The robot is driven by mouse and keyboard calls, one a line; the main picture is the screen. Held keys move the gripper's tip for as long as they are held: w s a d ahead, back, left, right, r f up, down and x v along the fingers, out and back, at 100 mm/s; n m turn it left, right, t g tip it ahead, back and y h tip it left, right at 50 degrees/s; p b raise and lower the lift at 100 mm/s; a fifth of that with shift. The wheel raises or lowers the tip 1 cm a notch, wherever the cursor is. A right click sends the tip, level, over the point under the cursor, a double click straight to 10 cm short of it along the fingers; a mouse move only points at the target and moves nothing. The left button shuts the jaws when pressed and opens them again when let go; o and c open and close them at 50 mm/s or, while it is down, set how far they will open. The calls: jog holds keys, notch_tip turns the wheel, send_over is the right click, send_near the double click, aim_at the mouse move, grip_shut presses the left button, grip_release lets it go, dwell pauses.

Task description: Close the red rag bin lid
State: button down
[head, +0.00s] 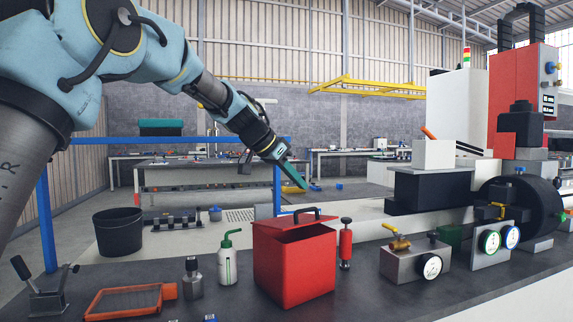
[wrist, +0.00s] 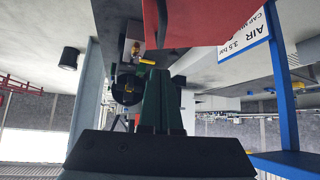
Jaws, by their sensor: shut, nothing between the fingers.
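The red rag bin (head: 295,270) stands on the dark bench in the middle of the head view. Its red lid (head: 275,229), with a black handle (head: 308,212), appears raised at an angle, with a dark opening showing at the top of the bin. My gripper (head: 302,186) is above and behind the bin, apart from it, with its green fingers pointing down to the right. In the wrist view my gripper (wrist: 160,82) is shut and empty. A large red surface fills the top of that view; I cannot tell whether it is lid or bin.
A green-capped white bottle (head: 228,260) is left of the bin and a red plunger tool (head: 345,245) is right of it. A gauge block (head: 410,262) stands further right. A blue rail (head: 190,140) runs behind. An orange-framed tray (head: 125,302) lies front left.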

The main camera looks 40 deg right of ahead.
send_over(311, 222)
jog(key=w+a, duration=0.2)
jog(key=shift+w+a+f, duration=0.1)
jog(key=shift+f, duration=1)
jog(key=shift+w+a+f, duration=0.1)
jog(key=shift+f, duration=1)
jog(key=f+b, duration=0.1)
jog(key=b, duration=0.1)
jog(key=s+f+t+b, duration=0.1)
jog(key=b, duration=0.2)
jog(key=shift+s+f+m, duration=0.15)
jog(key=shift+f+m, duration=0.15)
jog(key=shift+f, duration=0.1)
jog(key=shift+s+f+b, duration=0.35)
jog(key=shift+f+b, duration=0.1)
jog(key=shift+b, duration=0.45)
jog(key=shift+a, duration=0.1)
jog(key=r+p, duration=0.2)
jog(key=r, duration=0.1)
jog(key=r+p, duration=0.1)
jog(key=r, duration=0.1)
jog(key=shift+s+p, duration=0.35)
jog(key=shift+s, duration=0.05)
jog(key=b+v, duration=0.2)
jog(key=v, duration=0.7)
jog(key=shift+s+a, duration=0.3)
jog(key=shift+a, duration=0.1)
jog(key=shift+f, duration=0.15)
